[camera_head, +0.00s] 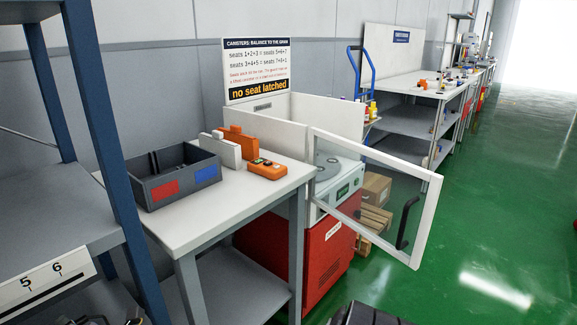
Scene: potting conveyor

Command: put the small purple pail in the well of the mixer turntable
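I cannot make out a small purple pail in this view. A grey round plate (331,172), which may be the mixer turntable, lies on top of a white machine with a small panel (343,192). Its far part is partly behind the frame of the open door, and I cannot see its well clearly. The machine sits on a red cabinet (322,262) inside a white enclosure. The clear door (428,215) with a black handle stands swung open towards the right. Neither of my grippers can be identified in view.
A white table (245,196) holds a dark bin (150,207) with red and blue labels, orange and white blocks, and an orange control box (267,169). A blue-posted shelf (95,120) stands at left. Boxes (376,189) lie behind the door. Green floor (500,230) is open at right.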

